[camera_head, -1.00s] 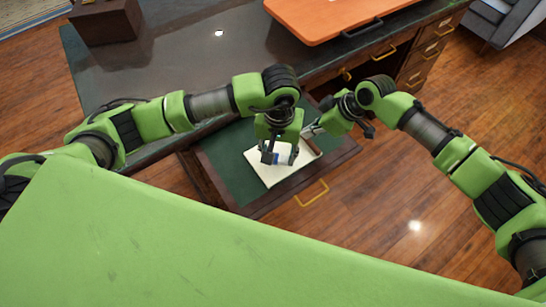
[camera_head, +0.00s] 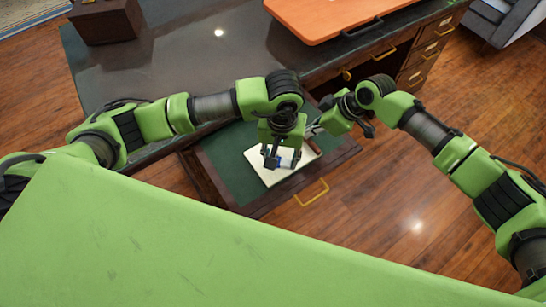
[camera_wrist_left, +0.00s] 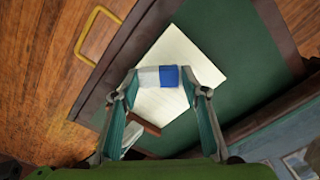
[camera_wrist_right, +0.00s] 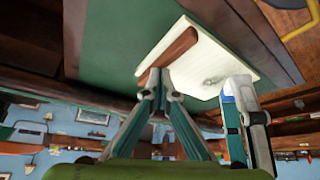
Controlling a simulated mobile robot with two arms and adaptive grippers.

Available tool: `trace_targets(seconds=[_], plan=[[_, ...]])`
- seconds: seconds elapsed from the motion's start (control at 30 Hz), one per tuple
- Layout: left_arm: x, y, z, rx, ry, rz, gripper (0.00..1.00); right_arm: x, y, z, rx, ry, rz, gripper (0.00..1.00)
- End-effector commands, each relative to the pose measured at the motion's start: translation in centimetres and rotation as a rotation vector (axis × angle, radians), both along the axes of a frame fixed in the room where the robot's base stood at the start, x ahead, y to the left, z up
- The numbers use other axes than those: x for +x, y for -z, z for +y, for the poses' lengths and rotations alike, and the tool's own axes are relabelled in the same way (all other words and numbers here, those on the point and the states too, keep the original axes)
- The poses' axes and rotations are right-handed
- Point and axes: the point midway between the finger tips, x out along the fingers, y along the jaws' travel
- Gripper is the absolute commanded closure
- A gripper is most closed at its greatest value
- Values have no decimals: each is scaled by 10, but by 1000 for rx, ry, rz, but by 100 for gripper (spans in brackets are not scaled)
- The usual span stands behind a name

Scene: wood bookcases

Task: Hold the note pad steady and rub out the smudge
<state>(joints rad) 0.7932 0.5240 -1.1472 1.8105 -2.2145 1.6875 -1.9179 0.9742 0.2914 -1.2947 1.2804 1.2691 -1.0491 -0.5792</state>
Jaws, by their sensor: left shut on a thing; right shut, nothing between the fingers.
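The cream note pad (camera_head: 260,171) lies on a green panel with a brown strip (camera_head: 315,146) along one edge. A grey smudge (camera_wrist_right: 213,81) shows on the page in the right wrist view. My left gripper (camera_head: 283,163) is over the pad, shut on a blue and white eraser (camera_wrist_left: 160,76). In the right wrist view the eraser (camera_wrist_right: 229,88) is low at the page beside the smudge; contact is unclear. My right gripper (camera_head: 309,133) is shut and empty, its tips (camera_wrist_right: 158,76) at the brown strip, seemingly touching it. The smudge is hidden in the head view.
The green panel (camera_head: 222,152) is framed in wood and pulled out from the desk, with a yellow handle (camera_head: 312,193). The dark desktop (camera_head: 190,50) carries a brown box (camera_head: 107,22) and an orange board (camera_head: 330,17). Wood floor (camera_head: 385,210) lies clear at the right.

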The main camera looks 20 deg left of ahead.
Motion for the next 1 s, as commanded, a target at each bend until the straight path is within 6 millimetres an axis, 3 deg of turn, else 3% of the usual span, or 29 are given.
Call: trace_targets(seconds=[0.03, 1.0], plan=[[0, 2, 0, 1, 0, 0, 76, -5, 8, -4, -13, -2, 12, 100], [1, 22, 2, 1, -1, -1, 76, -5, 9, -4, -14, -2, 11, 100]])
